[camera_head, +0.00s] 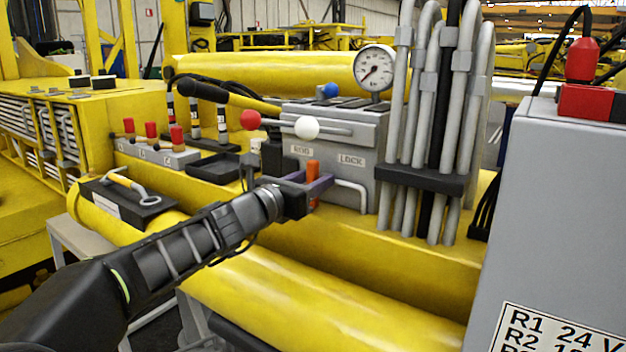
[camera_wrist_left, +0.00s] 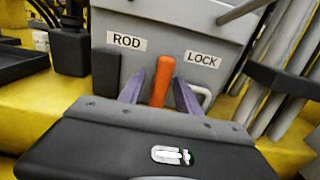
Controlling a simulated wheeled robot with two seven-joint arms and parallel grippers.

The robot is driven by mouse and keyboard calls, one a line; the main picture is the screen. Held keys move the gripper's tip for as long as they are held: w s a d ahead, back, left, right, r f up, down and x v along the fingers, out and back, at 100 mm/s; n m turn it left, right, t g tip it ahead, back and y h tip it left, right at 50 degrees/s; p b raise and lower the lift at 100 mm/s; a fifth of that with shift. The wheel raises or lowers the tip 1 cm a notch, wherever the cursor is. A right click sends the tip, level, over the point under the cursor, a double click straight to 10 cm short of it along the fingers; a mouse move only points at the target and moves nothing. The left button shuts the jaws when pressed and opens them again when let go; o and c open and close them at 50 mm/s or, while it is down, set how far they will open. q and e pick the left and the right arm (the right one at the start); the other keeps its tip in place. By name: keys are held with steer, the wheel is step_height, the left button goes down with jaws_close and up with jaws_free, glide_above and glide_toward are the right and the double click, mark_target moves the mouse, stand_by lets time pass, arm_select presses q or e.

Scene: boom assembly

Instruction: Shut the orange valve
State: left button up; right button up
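The orange valve (camera_head: 313,172) has an upright handle on the front of the grey block, between the ROD and LOCK labels. It also shows in the left wrist view (camera_wrist_left: 162,80). My left gripper (camera_head: 308,185) has purple fingers spread on either side of the handle, and it also shows in the left wrist view (camera_wrist_left: 160,88). The right finger looks very close to the handle; a gap shows at the left finger. Contact cannot be told. The lower part of the handle is hidden behind the gripper in the left wrist view. My right gripper is not in view.
The grey valve block (camera_head: 335,130) carries levers with a red knob (camera_head: 250,120) and a white knob (camera_head: 307,127). Grey pipes (camera_head: 430,110) stand close on its right. A yellow cylinder (camera_head: 320,295) lies below my arm. A grey cabinet (camera_head: 560,210) is at right.

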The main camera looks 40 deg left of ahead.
arm_select(q)
steer(key=shift+c, duration=0.3)
jaws_close()
stand_by(0.3)
